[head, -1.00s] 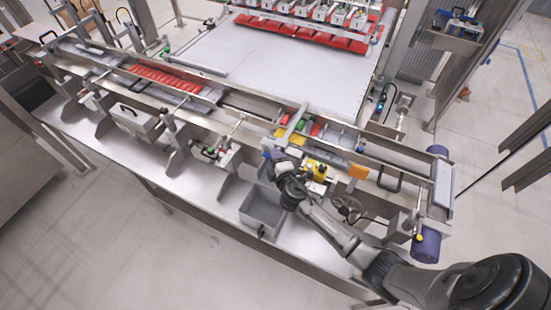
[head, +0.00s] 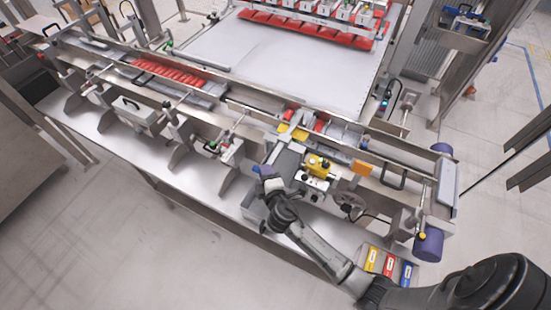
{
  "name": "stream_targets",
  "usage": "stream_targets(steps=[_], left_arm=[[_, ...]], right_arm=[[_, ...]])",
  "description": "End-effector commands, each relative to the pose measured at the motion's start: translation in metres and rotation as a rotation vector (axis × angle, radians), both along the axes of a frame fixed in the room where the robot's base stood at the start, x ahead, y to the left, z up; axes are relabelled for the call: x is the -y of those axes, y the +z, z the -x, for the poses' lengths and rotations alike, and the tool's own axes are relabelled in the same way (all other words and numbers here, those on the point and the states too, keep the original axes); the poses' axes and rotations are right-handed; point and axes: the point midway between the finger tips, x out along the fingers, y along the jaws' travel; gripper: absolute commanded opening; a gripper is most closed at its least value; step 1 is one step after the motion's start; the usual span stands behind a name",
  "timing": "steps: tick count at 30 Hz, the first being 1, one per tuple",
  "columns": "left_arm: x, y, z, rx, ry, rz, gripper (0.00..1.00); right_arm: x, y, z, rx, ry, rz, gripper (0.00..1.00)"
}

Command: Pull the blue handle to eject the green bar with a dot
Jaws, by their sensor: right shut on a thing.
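My right gripper (head: 268,182) is at the near side of the conveyor, shut on the blue handle (head: 264,171), which shows only as a small blue patch beside the fingers. A grey slide (head: 287,160) lies between the handle and the conveyor rail, just left of a yellow-and-white unit (head: 318,168). Yellow blocks (head: 297,132) and a red piece (head: 319,126) sit on the conveyor behind it. I cannot make out the green bar or its dot. My left gripper is not in view.
Yellow, red and blue labelled bins (head: 388,266) stand at the front right, close beside my right arm. An orange plate (head: 362,169) and a purple roller (head: 428,243) are on the right. Red pieces (head: 168,75) fill part of the conveyor at the left.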

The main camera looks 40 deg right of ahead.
Motion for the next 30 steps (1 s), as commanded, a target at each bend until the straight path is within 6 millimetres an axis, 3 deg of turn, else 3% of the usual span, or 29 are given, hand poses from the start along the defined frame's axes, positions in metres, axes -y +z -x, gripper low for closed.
stream_targets(steps=[1, 6, 18, 19, 25, 30], left_arm=[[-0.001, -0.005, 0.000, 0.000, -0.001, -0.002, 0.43], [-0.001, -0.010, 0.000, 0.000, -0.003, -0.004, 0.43], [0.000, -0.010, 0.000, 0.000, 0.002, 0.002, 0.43], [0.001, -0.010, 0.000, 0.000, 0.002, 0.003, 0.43], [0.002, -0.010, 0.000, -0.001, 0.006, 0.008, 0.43], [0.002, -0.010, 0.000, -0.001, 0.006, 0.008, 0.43]], right_arm=[[-0.015, -0.008, 0.007, -0.008, 0.002, -0.017, 0.00], [-0.042, -0.007, 0.018, -0.009, 0.002, -0.015, 0.00], [-0.051, -0.005, 0.022, -0.009, 0.005, -0.013, 0.00], [-0.051, -0.005, 0.022, -0.009, 0.005, -0.013, 0.25], [-0.049, -0.004, 0.021, -0.007, 0.003, -0.009, 0.45], [-0.048, -0.003, 0.021, -0.005, 0.001, -0.006, 0.47]])
